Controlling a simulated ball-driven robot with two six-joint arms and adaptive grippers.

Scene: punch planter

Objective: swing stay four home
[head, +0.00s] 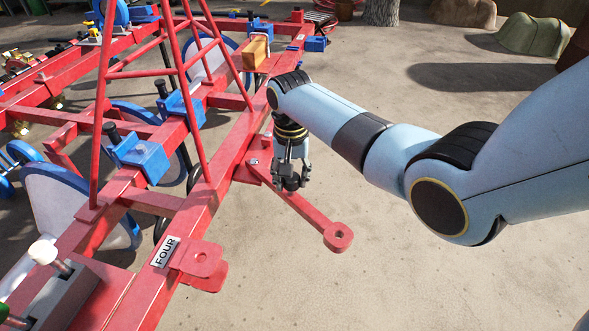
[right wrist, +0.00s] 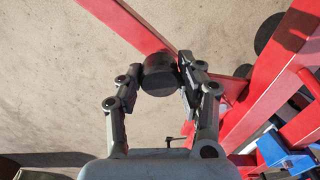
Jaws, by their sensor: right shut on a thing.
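The red stay (head: 308,210) is a flat bar that juts out from the side of the red frame, with a round eye (head: 338,236) at its free end. It also shows in the right wrist view (right wrist: 122,22). The FOUR label (head: 165,252) is on the frame beside a red lug (head: 203,259) with a hole. The eye is out to the right of the lug, well apart from it. My right gripper (head: 289,183) points down over the stay. In the right wrist view its fingers are shut on a black knob (right wrist: 159,73) at the stay. My left gripper is out of view.
The red frame (head: 228,145) carries blue clamps (head: 140,155) with black knobs, and slanting red bars rise above it. A wooden block (head: 257,52) sits on it farther back. The bare ground on the right is clear; rocks (head: 535,35) stand far off.

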